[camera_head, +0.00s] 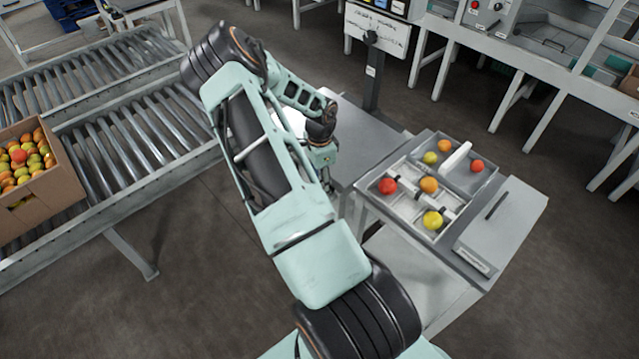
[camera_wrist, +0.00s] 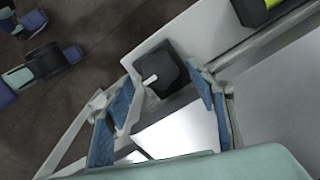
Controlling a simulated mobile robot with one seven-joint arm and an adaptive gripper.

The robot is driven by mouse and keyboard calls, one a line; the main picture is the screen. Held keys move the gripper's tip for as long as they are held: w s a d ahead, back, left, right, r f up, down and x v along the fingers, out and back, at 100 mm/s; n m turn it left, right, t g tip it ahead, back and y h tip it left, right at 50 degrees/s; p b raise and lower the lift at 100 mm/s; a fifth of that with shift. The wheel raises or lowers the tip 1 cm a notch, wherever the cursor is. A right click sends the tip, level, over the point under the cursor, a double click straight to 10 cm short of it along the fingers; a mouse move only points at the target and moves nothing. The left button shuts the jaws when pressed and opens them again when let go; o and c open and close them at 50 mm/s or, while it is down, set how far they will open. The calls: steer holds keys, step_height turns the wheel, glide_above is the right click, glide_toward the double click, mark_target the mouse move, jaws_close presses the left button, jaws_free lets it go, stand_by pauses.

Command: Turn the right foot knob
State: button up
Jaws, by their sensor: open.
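A black knob (camera_wrist: 160,74) with a short white mark on its top shows in the wrist view, beside a pale grey panel. It may be the foot knob. My gripper (camera_wrist: 161,88) is open, with one blue-padded finger to the left of the knob and one to the right. The knob lies between and beyond the fingertips in the picture. I cannot tell whether either finger touches it. In the head view my arm hides most of the gripper, at the left side of a grey sorting stand (camera_head: 515,215), and the knob does not show.
A compartment tray (camera_head: 405,215) on the stand holds several red, orange and yellow tomatoes. A roller conveyor (camera_head: 125,145) carries a cardboard box (camera_head: 65,185) of tomatoes at the left. A post with a panel (camera_head: 378,32) and a workbench (camera_head: 540,65) stand behind. Floor is clear at right.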

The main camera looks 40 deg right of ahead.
steer(key=shift+f, duration=0.4)
steer(key=shift+c, duration=0.6)
steer(key=c, duration=1)
steer(key=shift+c, duration=0.2)
steer(key=shift+n+b, duration=0.3)
steer(key=n+b, duration=0.2)
steer(key=n, duration=0.1)
steer(key=shift+w+f+b, duration=0.1)
steer(key=shift+w+b, duration=0.05)
steer(key=shift+b, duration=0.2)
steer(key=shift+w+n+b, duration=0.1)
steer(key=shift+n+b, duration=1.3)
steer(key=shift+n, duration=1.4)
steer(key=shift+r, duration=0.2)
